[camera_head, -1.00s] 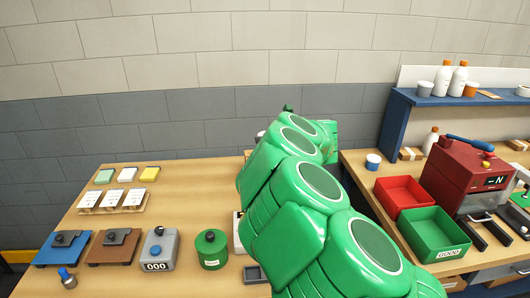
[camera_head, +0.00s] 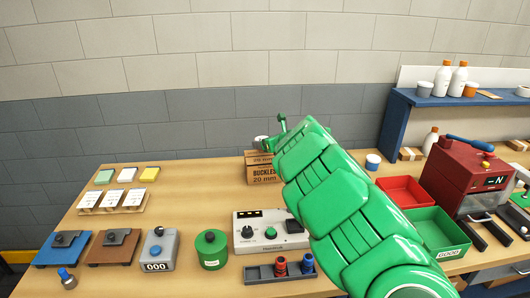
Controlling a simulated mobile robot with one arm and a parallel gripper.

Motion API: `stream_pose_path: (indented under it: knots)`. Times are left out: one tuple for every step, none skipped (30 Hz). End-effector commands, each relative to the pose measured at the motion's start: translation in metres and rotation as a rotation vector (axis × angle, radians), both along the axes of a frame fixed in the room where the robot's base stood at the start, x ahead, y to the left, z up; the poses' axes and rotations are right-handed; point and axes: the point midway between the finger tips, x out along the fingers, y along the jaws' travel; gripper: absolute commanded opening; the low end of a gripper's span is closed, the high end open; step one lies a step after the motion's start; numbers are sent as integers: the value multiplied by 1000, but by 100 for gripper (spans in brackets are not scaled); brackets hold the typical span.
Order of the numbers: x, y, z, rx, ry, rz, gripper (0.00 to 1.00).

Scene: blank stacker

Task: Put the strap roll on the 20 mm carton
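The carton (camera_head: 264,175) marked "BUCKLES 20 mm" stands at the back of the wooden table. A brown box face with a dark band shows just above its label. A small whitish, round thing (camera_head: 261,142) shows above the carton, beside my gripper; it may be the strap roll, but it is too small to be sure. My green gripper (camera_head: 280,129) is over the back of the table, above and slightly right of the carton. Its fingers are too small and partly hidden to tell whether they are open or hold anything. My arm hides the table right of the carton.
A white control box (camera_head: 270,231) and a dark tray (camera_head: 266,273) with red and blue pieces stand at the front. A green canister (camera_head: 211,250) is left of them. Red (camera_head: 400,188) and green (camera_head: 436,228) bins lie right of my arm. The table's middle left is clear.

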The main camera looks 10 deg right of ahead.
Motion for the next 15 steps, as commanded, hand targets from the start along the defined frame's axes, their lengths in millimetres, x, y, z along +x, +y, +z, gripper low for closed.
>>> stream_pose_path:
  knots:
    - [3,0,-4,2,1,0,37]
    - [5,0,-6,1,0,0,37]
    - [7,0,-8,0,1,-1,37]
    - [8,0,-10,0,1,-2,37]
    - [9,-1,-12,0,1,-3,37]
    - [10,-1,-14,0,1,-4,37]
    - [11,-1,-15,0,1,-4,37]
    - [12,-1,-15,0,1,-4,37]
    - [13,-1,-16,0,1,-4,37]
    - [13,-1,-16,0,1,-4,37]
    - [13,-1,-17,0,1,-4,37]
    - [14,0,-18,0,1,-3,37]
    - [15,0,-18,1,1,-3,37]
    - [16,0,-20,2,1,-3,37]
    - [18,0,-21,3,0,-2,37]
